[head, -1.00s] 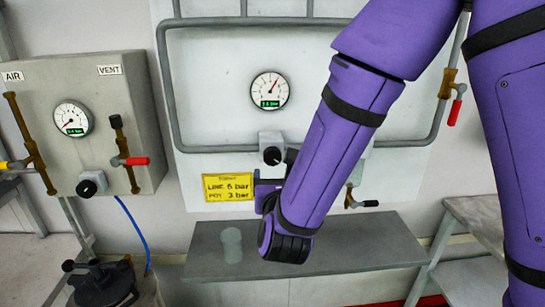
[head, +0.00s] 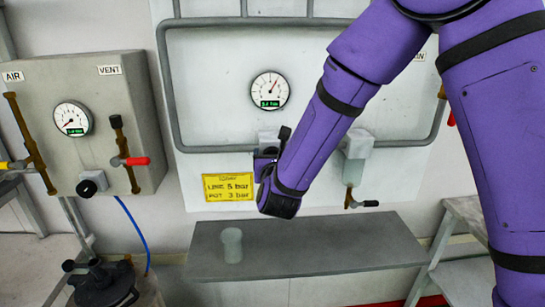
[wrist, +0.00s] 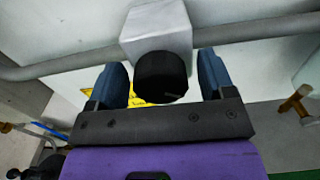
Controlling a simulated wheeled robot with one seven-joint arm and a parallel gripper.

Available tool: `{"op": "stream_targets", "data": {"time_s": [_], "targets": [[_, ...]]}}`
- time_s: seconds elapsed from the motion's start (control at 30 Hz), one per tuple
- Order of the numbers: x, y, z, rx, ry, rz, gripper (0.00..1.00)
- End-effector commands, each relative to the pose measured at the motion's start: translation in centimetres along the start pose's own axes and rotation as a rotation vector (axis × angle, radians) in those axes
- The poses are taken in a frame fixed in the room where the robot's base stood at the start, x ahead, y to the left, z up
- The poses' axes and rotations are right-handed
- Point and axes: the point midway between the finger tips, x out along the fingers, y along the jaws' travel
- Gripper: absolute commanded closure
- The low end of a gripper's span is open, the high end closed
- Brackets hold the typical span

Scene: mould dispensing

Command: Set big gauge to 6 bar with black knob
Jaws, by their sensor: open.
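The big gauge (head: 270,90) is the round white dial on the white panel in the head view. Its needle points up and slightly right; its green display is too small to read surely. The black knob (wrist: 161,77) sits on a grey block (wrist: 157,27) in the wrist view, between my two blue fingers. My gripper (wrist: 162,82) is open, with a visible gap on each side of the knob. In the head view my gripper (head: 266,165) is in front of the block below the gauge and hides the knob.
A yellow card (head: 228,187) hangs below left of the knob. A grey box (head: 85,120) at left carries a smaller gauge (head: 73,119) and another black knob (head: 92,183). A grey shelf (head: 310,245) with a translucent cup (head: 232,245) lies below. Pipes frame the panel.

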Motion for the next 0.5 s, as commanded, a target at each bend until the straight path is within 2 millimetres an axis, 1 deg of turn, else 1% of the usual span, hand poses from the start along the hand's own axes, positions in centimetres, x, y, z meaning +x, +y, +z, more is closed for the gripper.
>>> {"op": "stream_targets", "data": {"time_s": [0.13, 0.17, 0.2, 0.27, 0.3, 0.37, 0.5], "targets": [[-0.01, -0.01, 0.00, 0.000, 0.000, 0.000, 0.24], [-0.01, -0.01, 0.00, 0.000, 0.000, 0.000, 0.29], [-0.02, -0.01, 0.00, 0.000, 0.000, 0.000, 0.38], [-0.02, -0.01, 0.00, 0.000, 0.000, 0.000, 0.52], [-0.03, 0.00, 0.00, 0.000, 0.000, 0.000, 0.61], [-0.03, -0.01, 0.00, 0.000, 0.000, 0.000, 0.74], [-0.04, -0.01, 0.00, 0.008, 0.000, 0.000, 0.74]]}}
